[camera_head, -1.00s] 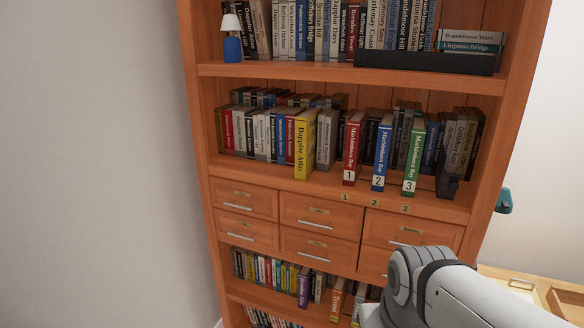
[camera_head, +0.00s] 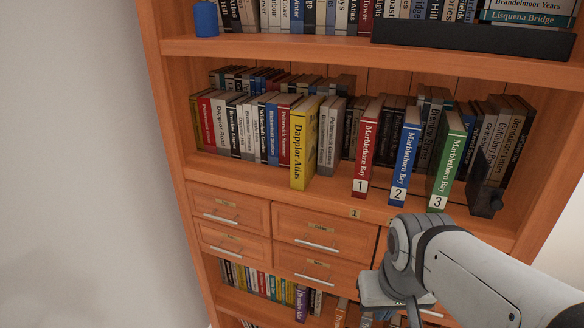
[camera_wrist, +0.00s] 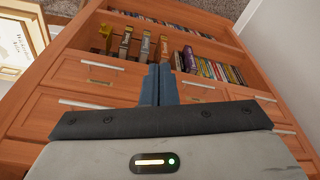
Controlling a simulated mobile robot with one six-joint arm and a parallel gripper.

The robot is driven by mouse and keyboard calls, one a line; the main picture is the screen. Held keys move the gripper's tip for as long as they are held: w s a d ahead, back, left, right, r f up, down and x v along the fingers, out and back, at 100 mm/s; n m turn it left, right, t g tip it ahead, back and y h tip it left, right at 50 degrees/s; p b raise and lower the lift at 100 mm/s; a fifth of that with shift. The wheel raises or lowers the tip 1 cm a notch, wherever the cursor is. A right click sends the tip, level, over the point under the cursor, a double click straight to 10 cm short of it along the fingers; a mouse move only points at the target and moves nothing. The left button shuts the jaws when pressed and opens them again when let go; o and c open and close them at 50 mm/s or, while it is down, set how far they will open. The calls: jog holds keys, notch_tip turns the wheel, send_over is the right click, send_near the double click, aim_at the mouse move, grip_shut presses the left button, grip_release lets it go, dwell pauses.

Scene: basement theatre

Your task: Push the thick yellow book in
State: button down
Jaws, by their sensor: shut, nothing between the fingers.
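The thick yellow book, labelled Dapplor Atlas (camera_head: 299,150), stands upright on the middle shelf (camera_head: 328,192) in the head view. Its spine sticks out past the row of books beside it, toward the shelf's front edge. My gripper (camera_wrist: 159,70) shows in the wrist view with its two dark fingers together and nothing between them. It points at the lower part of the bookcase, in front of the drawers. In the head view my arm is at the lower right, below and right of the yellow book, and the fingertips are hidden. The yellow book cannot be made out in the wrist view.
Red (camera_head: 366,150), blue (camera_head: 404,158) and green (camera_head: 445,162) numbered books stand to the right, also forward. A dark bookend (camera_head: 486,185) is beyond them. Drawers (camera_head: 230,208) lie below. The shelf in front of the yellow book is clear.

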jog(key=f+n+h+b, duration=0.1)
jog(key=n, duration=0.2)
jog(key=n+t+h+b, duration=0.6)
jog(key=n+t, duration=0.8)
jog(key=n, duration=1.5)
send_near(295, 178)
jog(key=shift+y, duration=0.3)
jog(key=x, duration=0.7)
jog(key=shift+s+d+b, duration=0.15)
jog(key=shift+d+b, duration=0.1)
jog(key=shift+b, duration=0.15)
jog(key=shift+a, duration=0.1)
